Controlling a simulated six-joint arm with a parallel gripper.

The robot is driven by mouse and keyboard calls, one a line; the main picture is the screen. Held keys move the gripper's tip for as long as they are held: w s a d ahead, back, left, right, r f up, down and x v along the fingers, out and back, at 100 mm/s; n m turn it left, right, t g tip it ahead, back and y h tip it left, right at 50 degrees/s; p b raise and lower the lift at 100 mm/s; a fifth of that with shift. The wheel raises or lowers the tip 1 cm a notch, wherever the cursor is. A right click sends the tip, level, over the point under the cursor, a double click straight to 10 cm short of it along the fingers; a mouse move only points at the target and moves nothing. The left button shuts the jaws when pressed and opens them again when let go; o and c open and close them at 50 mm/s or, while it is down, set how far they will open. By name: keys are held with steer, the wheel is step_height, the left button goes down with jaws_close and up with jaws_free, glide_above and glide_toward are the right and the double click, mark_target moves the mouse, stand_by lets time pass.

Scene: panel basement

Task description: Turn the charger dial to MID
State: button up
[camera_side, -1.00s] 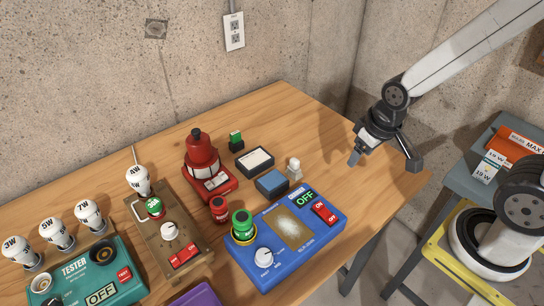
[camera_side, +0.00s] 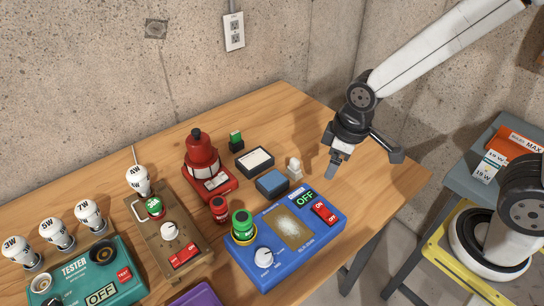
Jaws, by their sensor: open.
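The blue charger (camera_side: 262,279) lies at the front of the table, with an "OFF" readout and a red two-part switch (camera_side: 325,213) at its right end. Its white round dial (camera_side: 264,257) sits at the near left corner; the labels around it are too small to read. A green cylinder (camera_side: 242,224) stands in a yellow ring on the charger beside the dial. My gripper (camera_side: 364,162) is open and empty, in the air to the right of and above the charger, well apart from the dial.
A white peg (camera_side: 294,167) and a blue block (camera_side: 271,183) stand behind the charger. The table's right end is clear.

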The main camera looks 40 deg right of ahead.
steer(key=a+n+g, duration=0.1)
steer(key=a+n, duration=0.7)
steer(key=a, duration=0.3)
steer(key=n+g, duration=0.1)
steer(key=n, duration=0.7)
glide_above(264, 254)
steer(key=shift+a, duration=0.1)
steer(key=shift+f, duration=3.85)
steer(key=shift+c, duration=0.2)
jaws_close()
